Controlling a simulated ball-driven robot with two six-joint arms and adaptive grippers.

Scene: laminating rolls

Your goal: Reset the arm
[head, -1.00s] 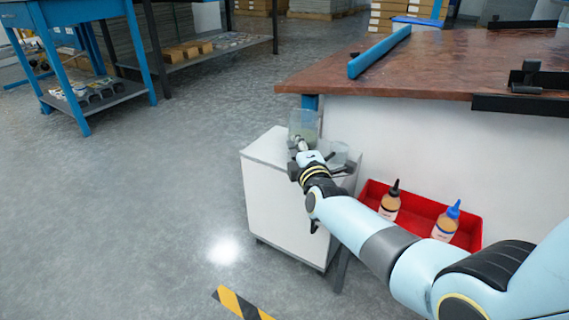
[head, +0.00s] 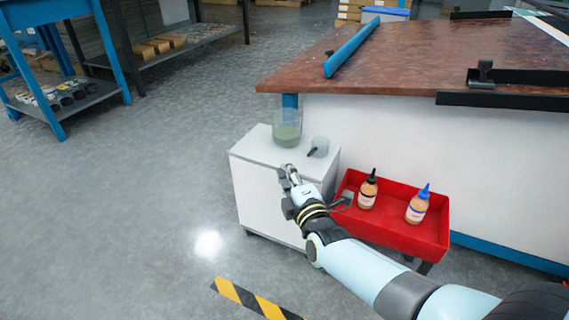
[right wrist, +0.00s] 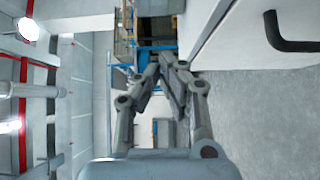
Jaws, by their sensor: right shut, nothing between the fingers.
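My right arm comes in from the lower right in the head view. Its gripper (head: 290,174) is in front of the white cabinet's top edge, and no object shows in it. In the right wrist view the gripper's fingers (right wrist: 165,58) come together at their tips with nothing between them. My left gripper is not in view.
A red tray (head: 430,235) holds two glue bottles, one black-capped (head: 368,190) and one blue-capped (head: 417,207). A brown-topped table (head: 400,70) with a blue bar (head: 352,48) stands behind. A blue shelf (head: 50,60) is at the upper left. The left floor is clear.

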